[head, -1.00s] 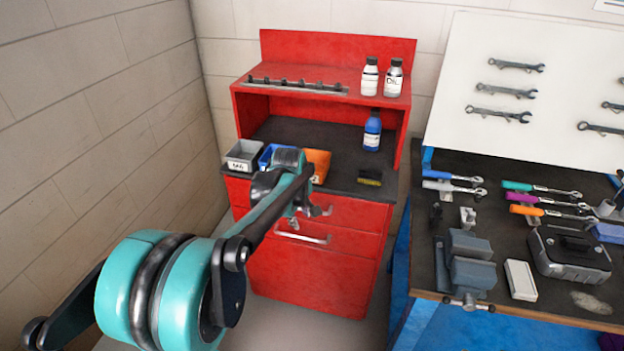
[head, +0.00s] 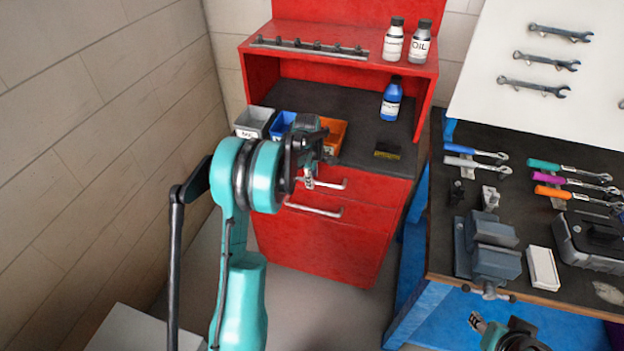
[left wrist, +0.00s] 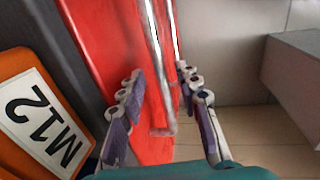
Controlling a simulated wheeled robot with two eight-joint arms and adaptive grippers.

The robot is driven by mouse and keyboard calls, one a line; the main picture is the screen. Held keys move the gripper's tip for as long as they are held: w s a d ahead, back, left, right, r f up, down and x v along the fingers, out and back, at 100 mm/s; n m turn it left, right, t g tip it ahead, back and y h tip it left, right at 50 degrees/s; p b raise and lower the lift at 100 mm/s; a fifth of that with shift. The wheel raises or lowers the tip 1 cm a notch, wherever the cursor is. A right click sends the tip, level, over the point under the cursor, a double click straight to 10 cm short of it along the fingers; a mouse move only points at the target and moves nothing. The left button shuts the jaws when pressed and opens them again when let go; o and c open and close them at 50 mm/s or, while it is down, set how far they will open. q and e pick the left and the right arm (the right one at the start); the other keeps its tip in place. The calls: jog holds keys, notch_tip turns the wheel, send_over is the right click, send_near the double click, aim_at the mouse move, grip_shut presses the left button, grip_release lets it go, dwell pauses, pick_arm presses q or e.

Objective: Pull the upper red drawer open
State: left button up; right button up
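The upper red drawer (head: 384,188) is in the red cabinet, just below its dark worktop, and looks closed. Its pale bar handle (head: 334,184) shows partly behind my left gripper (head: 309,181). In the left wrist view, my left gripper (left wrist: 161,108) is open, with a purple-padded finger on each side of a metal bar handle (left wrist: 157,75). The fingers look apart from the bar; how deep it sits between them is unclear. My right gripper (head: 477,323) shows at the bottom right, away from the cabinet; its opening is too small to judge.
A lower handle (head: 315,210) sits just below the upper one. Grey (head: 253,122), blue (head: 282,125) and orange bins (head: 335,133) stand on the worktop; the orange bin (left wrist: 35,112) is close in the left wrist view. A workbench (head: 440,255) with a vise stands right.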

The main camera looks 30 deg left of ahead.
pick_arm(q)
jog(key=shift+f, duration=0.15)
grip_shut()
jog(key=s+d, duration=0.3)
jog(key=s, duration=1.1)
jog(key=s+d, duration=0.3)
jog(key=s, duration=1.1)
jog(key=shift+d+p, duration=0.35)
grip_release()
